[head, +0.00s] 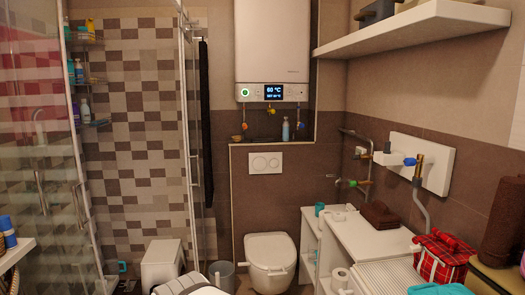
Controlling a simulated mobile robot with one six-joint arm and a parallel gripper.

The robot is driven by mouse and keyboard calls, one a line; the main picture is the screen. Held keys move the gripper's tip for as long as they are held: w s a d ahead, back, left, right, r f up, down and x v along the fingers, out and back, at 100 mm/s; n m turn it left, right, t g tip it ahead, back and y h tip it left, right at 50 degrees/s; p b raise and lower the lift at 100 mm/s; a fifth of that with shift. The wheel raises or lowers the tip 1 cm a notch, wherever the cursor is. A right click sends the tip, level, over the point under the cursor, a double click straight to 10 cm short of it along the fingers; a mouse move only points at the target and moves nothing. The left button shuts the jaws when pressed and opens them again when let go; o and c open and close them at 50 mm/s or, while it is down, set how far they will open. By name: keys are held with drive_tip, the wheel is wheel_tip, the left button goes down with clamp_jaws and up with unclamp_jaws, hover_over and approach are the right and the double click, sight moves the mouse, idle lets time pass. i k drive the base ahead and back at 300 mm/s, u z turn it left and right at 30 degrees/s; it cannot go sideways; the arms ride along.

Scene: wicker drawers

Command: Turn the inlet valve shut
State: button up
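Several valves show, and I cannot tell by label which one is the inlet valve. On the right wall, a green valve handle (352,183) sits on a copper-coloured pipe, and a blue valve handle (409,161) sits beside a brass fitting. The handles are too small to read their turn exactly.
A toilet (271,262) stands below the heater ledge. A white counter (372,240) with brown towels (379,214) runs along the right wall under the pipes. A shelf (415,24) juts out above. A glass shower door (190,125) and a white bin (162,263) are left.

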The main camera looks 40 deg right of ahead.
sight(409, 162)
drive_tip(key=u, duration=0.05)
drive_tip(key=i, duration=1.75)
drive_tip(key=z, duration=3.35)
drive_tip(key=i, duration=1)
drive_tip(key=z, duration=0.05)
